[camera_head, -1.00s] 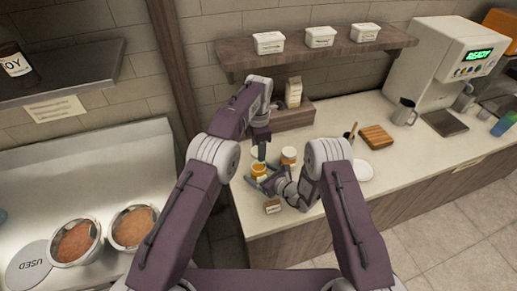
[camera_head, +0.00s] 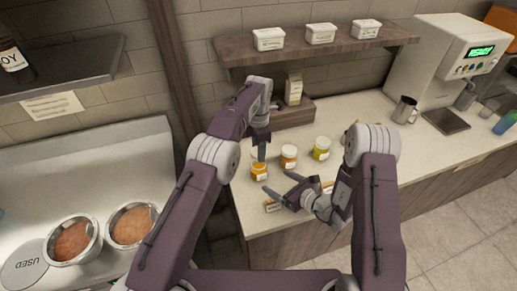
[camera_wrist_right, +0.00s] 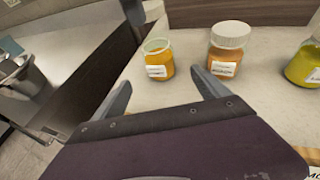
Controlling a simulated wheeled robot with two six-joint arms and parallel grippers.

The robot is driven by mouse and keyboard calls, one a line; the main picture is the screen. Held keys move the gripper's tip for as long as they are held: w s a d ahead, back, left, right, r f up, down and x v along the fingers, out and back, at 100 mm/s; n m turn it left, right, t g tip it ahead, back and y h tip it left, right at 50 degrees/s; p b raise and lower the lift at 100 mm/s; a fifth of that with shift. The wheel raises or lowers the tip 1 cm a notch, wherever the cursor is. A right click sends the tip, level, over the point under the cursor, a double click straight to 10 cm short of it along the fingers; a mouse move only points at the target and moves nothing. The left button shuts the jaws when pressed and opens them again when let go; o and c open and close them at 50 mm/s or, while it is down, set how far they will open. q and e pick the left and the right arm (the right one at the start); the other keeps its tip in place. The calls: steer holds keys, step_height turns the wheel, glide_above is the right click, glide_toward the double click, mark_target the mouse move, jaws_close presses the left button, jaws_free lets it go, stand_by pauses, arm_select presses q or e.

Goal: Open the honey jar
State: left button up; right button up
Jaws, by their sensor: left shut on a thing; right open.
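An amber jar (camera_head: 259,172), which I take for the honey, stands upright near the counter's left end. In the right wrist view this jar (camera_wrist_right: 158,62) has a bare rim with no lid on it. My left gripper (camera_head: 261,152) is just above the jar, pointing down. It is shut on what seems to be the lid, which I can hardly make out. My right gripper (camera_head: 277,181) is open and empty in front of the jar, apart from it; its spread fingers also show in the right wrist view (camera_wrist_right: 160,80).
An orange jar (camera_head: 288,156) with a white lid and a yellow jar (camera_head: 321,148) stand to the right on the counter (camera_head: 405,150). A small card (camera_head: 271,206) is at the front edge. A wooden riser (camera_head: 291,112) with a carton stands behind.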

arm_select(q)
steer(key=shift+a+f+m, duration=0.25)
steer(key=shift+a+m, duration=0.95)
steer(key=shift+a, duration=0.05)
arm_select(e)
steer(key=s+a+r+n+g+y, duration=0.3)
steer(key=s+a+r+n+g, duration=0.1)
steer(key=s+a+n+g, duration=0.3)
steer(key=s+d+r+n+g+h, duration=0.1)
steer(key=s+n+g+h, duration=0.15)
steer(key=s+n, duration=0.35)
steer(key=s+d+n+g+h, duration=0.1)
steer(key=s+d+n+g, duration=0.15)
steer(key=s, duration=0.45)
arm_select(q)
steer(key=s+a+f+m, duration=0.4)
steer(key=s+a+m, duration=1.2)
steer(key=s+m, duration=0.2)
steer(key=shift+f+m+b, duration=0.15)
steer(key=shift+m+b, duration=0.2)
steer(key=shift+m, duration=0.25)
arm_select(e)
steer(key=w+d+r+n+t+h, duration=0.1)
steer(key=d+n+h, duration=0.3)
steer(key=d+n, duration=0.2)
steer(key=w+d+n+t+h, duration=0.1)
steer(key=d+n+h, duration=0.3)
steer(key=d+n, duration=0.2)
steer(key=shift+d+r+t, duration=0.4)
steer(key=shift+d, duration=0.6)
